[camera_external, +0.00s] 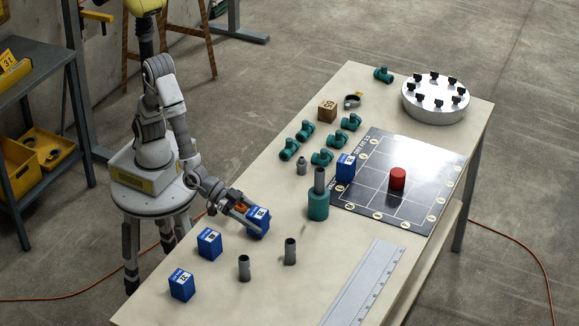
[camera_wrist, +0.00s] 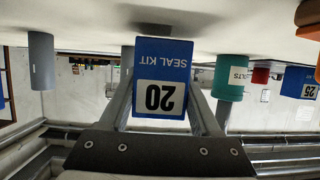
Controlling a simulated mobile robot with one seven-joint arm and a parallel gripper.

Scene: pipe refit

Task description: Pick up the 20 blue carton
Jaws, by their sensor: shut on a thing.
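The blue carton (camera_external: 258,222) with a white label is held at the end of my arm, over the near part of the table. In the wrist view this carton (camera_wrist: 162,62) appears upside down and reads "SEAL KIT" and "20". My gripper (camera_external: 247,213) is shut on it, with one finger on each side in the wrist view (camera_wrist: 160,90). A dark shadow lies on the table just past the carton's base, with a thin gap, so it seems slightly raised.
Two other blue cartons (camera_external: 209,243) (camera_external: 181,285) stand nearby at the table's left edge. Two grey pipes (camera_external: 244,268) (camera_external: 290,251) stand close in front. A teal cylinder (camera_external: 318,205), teal fittings (camera_external: 322,157) and a dark grid board (camera_external: 415,205) lie farther right.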

